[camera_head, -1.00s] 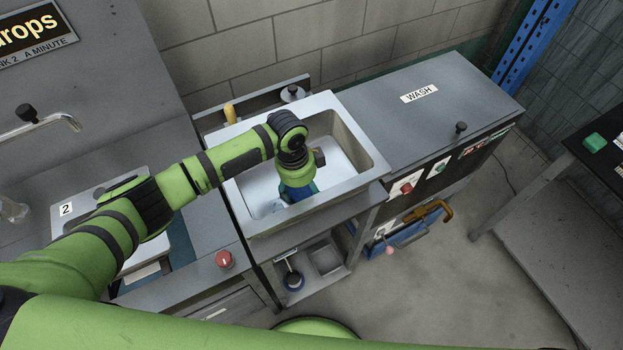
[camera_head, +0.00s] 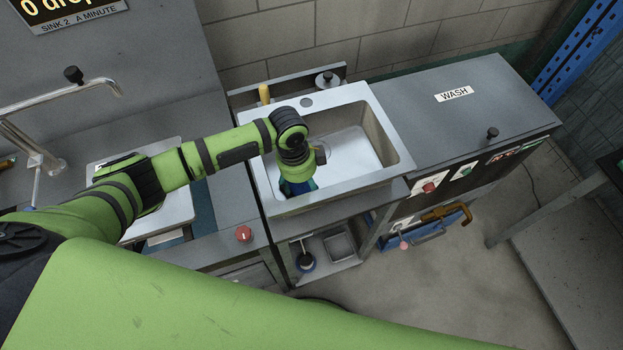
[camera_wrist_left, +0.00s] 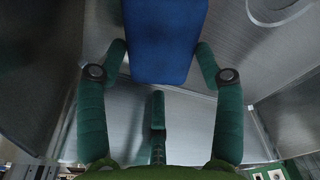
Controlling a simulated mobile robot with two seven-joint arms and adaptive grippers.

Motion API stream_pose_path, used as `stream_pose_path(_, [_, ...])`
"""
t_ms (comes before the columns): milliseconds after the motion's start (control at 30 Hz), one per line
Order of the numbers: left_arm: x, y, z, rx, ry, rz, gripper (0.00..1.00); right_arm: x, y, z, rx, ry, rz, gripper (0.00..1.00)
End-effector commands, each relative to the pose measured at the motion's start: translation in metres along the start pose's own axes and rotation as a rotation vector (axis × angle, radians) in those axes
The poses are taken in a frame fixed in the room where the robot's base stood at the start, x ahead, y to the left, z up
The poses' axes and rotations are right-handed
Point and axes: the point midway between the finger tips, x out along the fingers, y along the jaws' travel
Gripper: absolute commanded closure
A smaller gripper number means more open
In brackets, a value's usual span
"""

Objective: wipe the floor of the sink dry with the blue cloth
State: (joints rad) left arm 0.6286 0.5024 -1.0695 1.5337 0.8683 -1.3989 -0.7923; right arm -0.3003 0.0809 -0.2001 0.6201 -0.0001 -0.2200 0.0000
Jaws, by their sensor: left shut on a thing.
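The sink (camera_head: 385,110) is a steel basin set in the counter, with a pale, shiny floor (camera_head: 352,152). My left gripper (camera_head: 298,187) reaches down inside it, near the front left of the basin. In the left wrist view the blue cloth (camera_wrist_left: 165,40) is a flat blue piece between the fingers of my left gripper (camera_wrist_left: 162,62), which is shut on it. In the head view the wrist hides most of the cloth and the floor under it. I cannot tell whether the cloth touches the floor. My right gripper is not in view.
The counter marked WASH (camera_head: 470,105) lies right of the sink. A yellow handle (camera_head: 264,94) and a black knob (camera_head: 328,78) stand behind it. A red button (camera_head: 243,234) is at the front left. A second sink cover (camera_head: 170,215) and a tap (camera_head: 60,105) are further left.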

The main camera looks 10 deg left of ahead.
Motion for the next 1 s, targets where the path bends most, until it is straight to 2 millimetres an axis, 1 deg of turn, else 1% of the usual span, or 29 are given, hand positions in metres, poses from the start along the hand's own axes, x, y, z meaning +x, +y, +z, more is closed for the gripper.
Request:
stream_pose_path(33, [0.001,0.004,0.006,-0.002,-0.003,0.003,0.84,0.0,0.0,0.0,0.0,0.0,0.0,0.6])
stream_pose_path(200, [-0.002,0.011,0.014,-0.001,-0.002,0.002,0.84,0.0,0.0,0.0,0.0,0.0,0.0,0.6])
stream_pose_path(567, [-0.004,0.011,0.014,0.0,0.0,0.0,0.84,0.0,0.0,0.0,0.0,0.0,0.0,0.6])
stream_pose_path(667, [-0.009,0.011,0.014,0.0,0.0,-0.002,0.84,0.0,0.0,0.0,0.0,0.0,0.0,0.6])
stream_pose_path(1000, [-0.043,0.01,0.009,0.001,0.001,-0.004,0.84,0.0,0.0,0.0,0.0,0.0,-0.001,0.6])
